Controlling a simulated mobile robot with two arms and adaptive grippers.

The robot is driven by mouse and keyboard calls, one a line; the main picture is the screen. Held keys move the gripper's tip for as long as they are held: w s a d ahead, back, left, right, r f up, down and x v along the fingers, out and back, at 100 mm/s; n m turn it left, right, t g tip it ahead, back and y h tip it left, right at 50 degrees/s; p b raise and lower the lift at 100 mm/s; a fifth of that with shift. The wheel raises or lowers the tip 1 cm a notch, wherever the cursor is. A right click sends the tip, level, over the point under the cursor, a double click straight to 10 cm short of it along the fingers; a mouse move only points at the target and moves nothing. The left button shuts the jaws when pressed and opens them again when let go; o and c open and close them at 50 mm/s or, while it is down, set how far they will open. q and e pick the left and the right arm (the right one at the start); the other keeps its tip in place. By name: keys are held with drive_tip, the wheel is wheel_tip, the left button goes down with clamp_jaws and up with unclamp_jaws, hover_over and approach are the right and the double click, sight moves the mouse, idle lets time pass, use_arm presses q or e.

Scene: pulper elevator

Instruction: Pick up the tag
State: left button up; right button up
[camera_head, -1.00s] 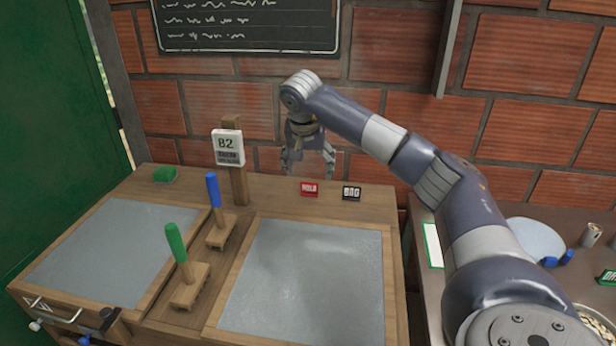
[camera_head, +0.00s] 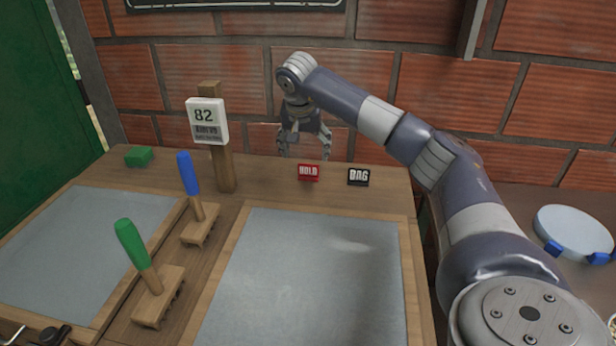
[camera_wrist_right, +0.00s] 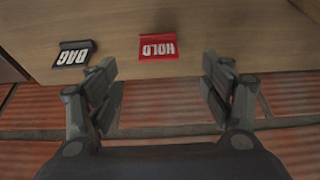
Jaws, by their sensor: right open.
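My right gripper (camera_head: 304,150) is open and empty, behind the red tag and close to the back edge. In the right wrist view the red tag (camera_wrist_right: 158,47) appears upside down, ahead of and between the two open fingers (camera_wrist_right: 162,70), apart from them. The black tag (camera_wrist_right: 74,55) lies to the left there, beyond the left finger. My left gripper is not in view.
A post with a white card reading 82 (camera_head: 207,121) stands left of the tags. Blue-handled (camera_head: 188,174) and green-handled (camera_head: 131,243) brushes stand between grey panels. A green block (camera_head: 139,156) sits at the back left. A brick wall (camera_head: 210,72) rises behind.

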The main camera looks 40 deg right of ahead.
sight(309, 166)
drive_tip(key=p+x, duration=0.1)
drive_tip(key=x, duration=0.8)
drive_tip(key=shift+d+f, duration=0.25)
drive_tip(key=shift+f, duration=0.05)
drive_tip(key=c, duration=0.9)
